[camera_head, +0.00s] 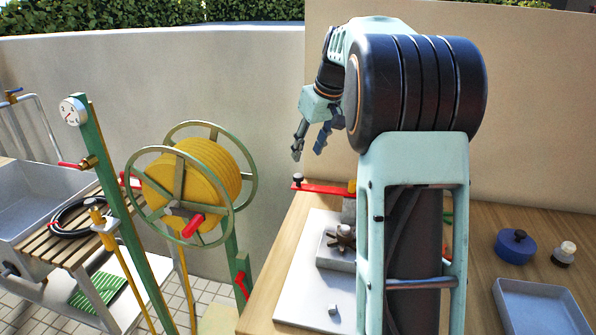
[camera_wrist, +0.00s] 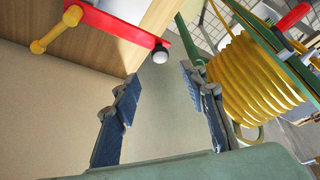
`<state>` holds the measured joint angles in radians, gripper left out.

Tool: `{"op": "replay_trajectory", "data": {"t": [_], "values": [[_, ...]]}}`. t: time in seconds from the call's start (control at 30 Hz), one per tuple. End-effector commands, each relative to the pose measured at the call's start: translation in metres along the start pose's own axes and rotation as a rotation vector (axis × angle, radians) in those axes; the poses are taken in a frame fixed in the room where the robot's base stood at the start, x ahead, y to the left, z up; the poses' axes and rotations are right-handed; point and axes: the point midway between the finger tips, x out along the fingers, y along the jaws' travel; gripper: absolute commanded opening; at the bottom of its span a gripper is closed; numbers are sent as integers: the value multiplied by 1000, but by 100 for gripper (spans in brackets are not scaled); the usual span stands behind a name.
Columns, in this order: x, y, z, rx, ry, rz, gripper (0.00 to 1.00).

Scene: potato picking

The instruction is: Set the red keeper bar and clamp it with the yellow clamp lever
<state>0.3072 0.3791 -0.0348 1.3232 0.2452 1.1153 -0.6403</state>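The red keeper bar (camera_head: 325,189) lies level at the far left edge of the wooden bench, its left part reaching past the edge. A knob (camera_head: 298,180) with a dark top stands at its left end. The bar also shows in the wrist view (camera_wrist: 118,28), with the pale-tipped knob (camera_wrist: 160,54) at its near end. The yellow clamp lever (camera_wrist: 56,31) lies across the bar's other end; only a bit of the lever (camera_head: 352,186) shows in the head view beside my arm. My gripper (camera_head: 309,146) is open and empty, above the bar's knob end and apart from it.
A white board (camera_head: 293,290) carries a grey block with a dark star knob (camera_head: 342,238). A green-framed reel of yellow hose (camera_head: 190,180) stands left of the bench. A blue pot (camera_head: 515,246) and a grey tray (camera_head: 540,308) are at right. My arm hides the bench's middle.

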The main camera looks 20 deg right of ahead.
Motion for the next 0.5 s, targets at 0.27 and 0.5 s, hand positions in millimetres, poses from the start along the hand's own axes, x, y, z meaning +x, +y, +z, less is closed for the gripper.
{"op": "replay_trajectory", "data": {"t": [0.27,0.5], "values": [[53,-1,1,2,-4,-2,40],[87,-1,0,2,0,-1,40]]}}
